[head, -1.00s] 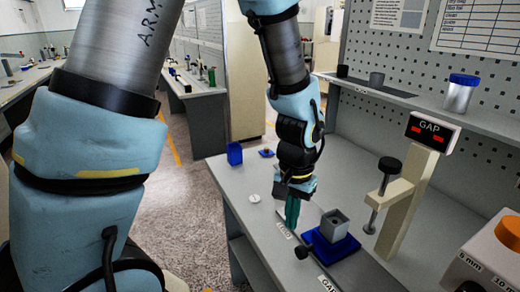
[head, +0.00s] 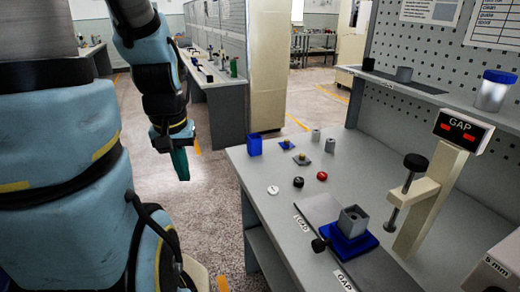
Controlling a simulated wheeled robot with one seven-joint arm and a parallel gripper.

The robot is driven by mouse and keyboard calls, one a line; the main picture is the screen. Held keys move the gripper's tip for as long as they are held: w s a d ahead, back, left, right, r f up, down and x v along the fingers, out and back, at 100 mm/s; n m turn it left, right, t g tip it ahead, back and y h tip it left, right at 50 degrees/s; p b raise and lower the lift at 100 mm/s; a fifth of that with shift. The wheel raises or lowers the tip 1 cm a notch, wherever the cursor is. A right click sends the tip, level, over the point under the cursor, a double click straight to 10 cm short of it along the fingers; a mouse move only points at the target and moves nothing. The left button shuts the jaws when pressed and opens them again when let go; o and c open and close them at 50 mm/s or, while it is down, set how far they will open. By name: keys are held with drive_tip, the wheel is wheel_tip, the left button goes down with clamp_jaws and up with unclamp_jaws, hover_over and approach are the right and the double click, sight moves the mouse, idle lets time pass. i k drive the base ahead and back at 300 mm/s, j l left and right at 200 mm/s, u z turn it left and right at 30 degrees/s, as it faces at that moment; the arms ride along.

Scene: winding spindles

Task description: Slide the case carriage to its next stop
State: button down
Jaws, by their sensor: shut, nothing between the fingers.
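The case carriage (head: 345,248) is a blue base on a dark rail (head: 318,209) along the bench's front side. A grey square open-topped case (head: 353,222) stands upright on it. Its black knob (head: 318,245) sticks out to the front left. The knob lies between the LOAD label (head: 301,225) and the GAP label (head: 343,280). My gripper (head: 183,177), with teal fingers, is shut and empty. It hangs left of the bench in the picture, over the floor, well apart from the carriage.
A cream GAP post (head: 428,197) with a black-knobbed screw stands right of the carriage. On the far bench are a blue bin (head: 254,145), small plates, grey cylinders, and white, black and red (head: 321,176) round pieces. A shelf (head: 400,88) runs above the back.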

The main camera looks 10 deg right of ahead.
sight(346, 249)
drive_tip(key=k+j, duration=0.1)
drive_tip(key=j, duration=0.35)
drive_tip(key=k+j, duration=0.1)
drive_tip(key=j, duration=0.3)
drive_tip(key=k+j+z, duration=0.1)
drive_tip(key=j, duration=0.35)
drive_tip(key=k+j, duration=0.15)
drive_tip(key=j, duration=0.3)
